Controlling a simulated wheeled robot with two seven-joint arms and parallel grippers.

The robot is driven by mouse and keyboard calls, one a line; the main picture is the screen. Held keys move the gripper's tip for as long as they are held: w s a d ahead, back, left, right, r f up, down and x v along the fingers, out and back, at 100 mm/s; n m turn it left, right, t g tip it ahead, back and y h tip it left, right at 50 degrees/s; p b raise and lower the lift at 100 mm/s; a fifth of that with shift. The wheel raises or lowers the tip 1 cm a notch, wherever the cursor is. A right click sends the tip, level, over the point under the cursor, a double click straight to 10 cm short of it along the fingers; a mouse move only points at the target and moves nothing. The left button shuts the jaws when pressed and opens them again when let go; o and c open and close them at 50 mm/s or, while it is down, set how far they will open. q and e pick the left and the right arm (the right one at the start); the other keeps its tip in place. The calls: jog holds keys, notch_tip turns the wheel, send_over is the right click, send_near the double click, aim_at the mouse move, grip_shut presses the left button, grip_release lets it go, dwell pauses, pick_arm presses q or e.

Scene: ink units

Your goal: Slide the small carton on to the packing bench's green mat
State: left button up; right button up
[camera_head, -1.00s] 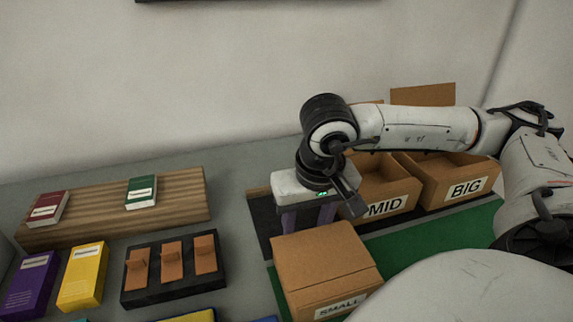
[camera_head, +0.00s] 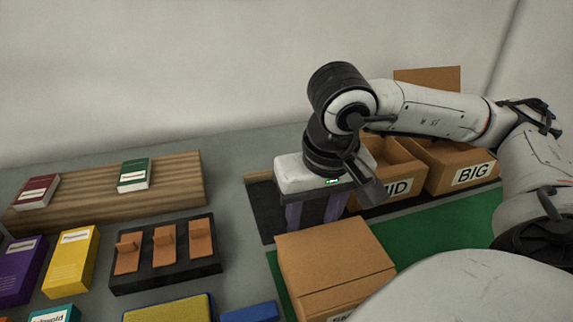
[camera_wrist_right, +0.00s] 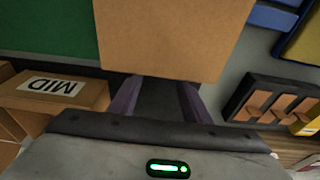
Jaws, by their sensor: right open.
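The small carton (camera_head: 335,262) is a closed brown box at the front centre, its label mostly cut off by my body. It stands at the left end of the green mat (camera_head: 440,225), with a thin green strip showing to its left. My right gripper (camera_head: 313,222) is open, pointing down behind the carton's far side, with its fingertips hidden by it. In the right wrist view the carton (camera_wrist_right: 170,35) is just ahead of the two purple fingers (camera_wrist_right: 158,100). I cannot tell whether they touch. My left gripper is not in view.
Open boxes marked MID (camera_head: 393,185) and BIG (camera_head: 460,168) stand behind the mat, on a dark strip. At left are a black holder (camera_head: 165,275) with brown pieces, a wooden board (camera_head: 85,205) with two books, and several coloured boxes. The mat right of the carton is clear.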

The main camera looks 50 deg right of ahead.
jog(key=shift+w+d, duration=0.15)
jog(key=shift+w, duration=0.2)
notch_tip(320, 180, up, 7)
jog(key=p, duration=0.4)
jog(key=shift+p, duration=0.4)
